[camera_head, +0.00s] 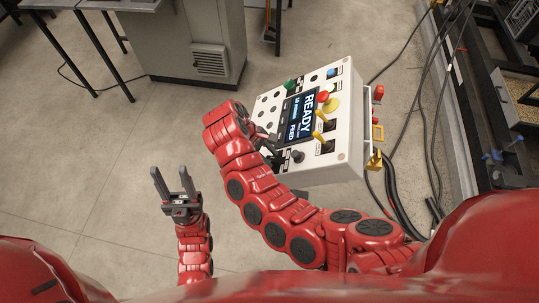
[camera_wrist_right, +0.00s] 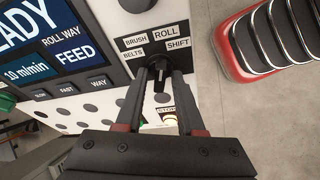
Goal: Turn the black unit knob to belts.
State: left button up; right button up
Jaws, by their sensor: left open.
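The white control box (camera_head: 340,165) stands right of centre in the head view, its panel tilted towards me. The black unit knob (camera_head: 297,156) sits near the panel's lower edge. In the right wrist view the knob (camera_wrist_right: 159,70) is ringed by the labels BRUSH, ROLL, BELTS and SHIFT; BELTS (camera_wrist_right: 132,52) is at its left. My right gripper (camera_wrist_right: 162,78) has one finger on each side of the knob. I cannot tell whether they touch it. The pointer's direction is unclear. My left gripper (camera_head: 172,182) is open and empty, above the floor, well left of the box.
The screen (camera_head: 298,115) reads READY and FEED. A red button (camera_head: 323,96) and yellow levers (camera_head: 319,115) stand out from the panel. Cables (camera_head: 392,195) lie right of the box. A grey cabinet (camera_head: 180,40) stands behind. The floor around my left gripper is clear.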

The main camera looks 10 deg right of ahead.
grip_shut()
